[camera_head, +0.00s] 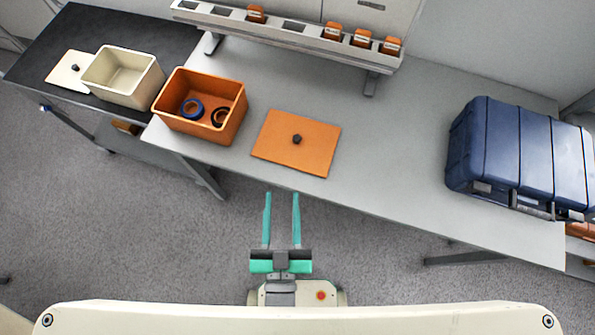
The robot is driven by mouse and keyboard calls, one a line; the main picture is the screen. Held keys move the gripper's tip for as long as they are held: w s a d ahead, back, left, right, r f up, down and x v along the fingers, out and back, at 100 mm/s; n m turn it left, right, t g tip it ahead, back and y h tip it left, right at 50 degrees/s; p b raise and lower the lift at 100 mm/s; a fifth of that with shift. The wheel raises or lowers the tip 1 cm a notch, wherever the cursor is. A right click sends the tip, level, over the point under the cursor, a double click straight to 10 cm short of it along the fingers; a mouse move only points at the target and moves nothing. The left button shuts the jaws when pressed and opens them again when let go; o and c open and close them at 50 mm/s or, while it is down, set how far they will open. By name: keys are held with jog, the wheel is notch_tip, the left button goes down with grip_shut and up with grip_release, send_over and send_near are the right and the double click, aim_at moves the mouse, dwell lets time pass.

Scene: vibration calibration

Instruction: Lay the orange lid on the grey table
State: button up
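The orange lid (278,148) is a flat square plate with a small dark knob. It lies on the grey table (390,150), close to its front edge and right of the orange box. The orange box (182,119) stands open at the table's left end, with a blue ring and a dark ring inside. My gripper (282,196) is in front of the lid, at the table's front edge in the picture. Its two teal fingers are apart with nothing between them.
A blue case (520,155) stands at the right of the grey table. A rack (290,30) with several orange items runs along the back. On the dark table (130,35) at left are a cream box (123,77) and cream lid (65,72). The grey table's middle is clear.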

jog(key=s+d+f+g, duration=0.3)
jog(key=s+f, duration=0.2)
jog(key=s, duration=0.2)
jog(key=shift+d+n, duration=0.3)
